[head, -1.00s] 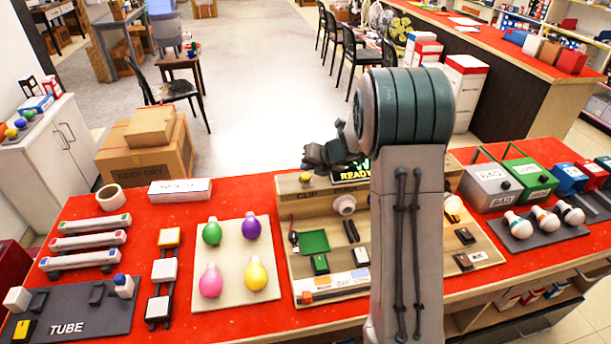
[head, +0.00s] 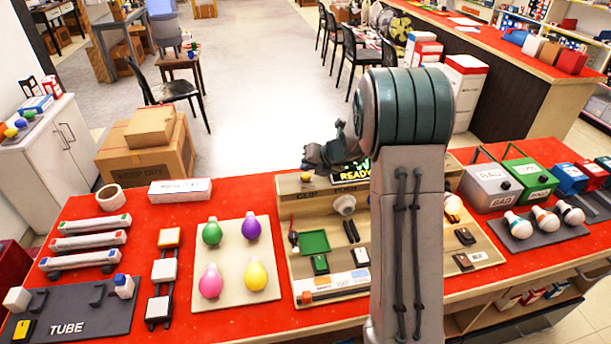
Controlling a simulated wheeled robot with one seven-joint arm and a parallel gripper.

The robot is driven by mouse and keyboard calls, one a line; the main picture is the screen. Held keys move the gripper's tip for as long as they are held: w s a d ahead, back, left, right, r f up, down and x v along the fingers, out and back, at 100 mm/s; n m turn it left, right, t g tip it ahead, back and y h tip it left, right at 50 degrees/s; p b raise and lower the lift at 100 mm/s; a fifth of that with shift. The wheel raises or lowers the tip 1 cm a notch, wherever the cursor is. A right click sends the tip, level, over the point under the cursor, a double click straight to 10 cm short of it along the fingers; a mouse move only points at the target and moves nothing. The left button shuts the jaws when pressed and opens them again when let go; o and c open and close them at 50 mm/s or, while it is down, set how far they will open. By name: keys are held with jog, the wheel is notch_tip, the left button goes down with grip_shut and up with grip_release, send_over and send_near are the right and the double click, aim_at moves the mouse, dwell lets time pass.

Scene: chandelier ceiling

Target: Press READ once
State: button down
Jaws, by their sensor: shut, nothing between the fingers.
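A wooden test board (head: 297,267) stands on the red counter, partly hidden behind my arm. At its back, a dark display (head: 350,172) shows green text that reads "READY". Small black switches or buttons (head: 464,237) sit on its right side, with another (head: 462,261) beside a small white label. I cannot make out which is marked READ. My gripper (head: 312,160) is shut and empty, raised over the back left of the board, apart from the buttons as far as I can see.
Left of the board are a pad (head: 236,290) with coloured bulbs, white blocks and a grey TUBE tray (head: 112,325). To the right are grey BAD (head: 492,190) and green (head: 528,180) boxes and a dark tray (head: 550,240) of bulbs.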

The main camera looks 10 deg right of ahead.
aim_at(308, 177)
dwell(0.3)
jog(key=shift+f, duration=0.4)
jog(key=shift+f+b, duration=0.45)
jog(key=shift+b, duration=0.05)
dwell(0.7)
jog(key=shift+r, duration=0.1)
jog(key=shift+r+p, duration=0.8)
jog(key=shift+p, duration=0.15)
notch_tip(308, 177, up, 5)
jog(key=p, duration=0.5)
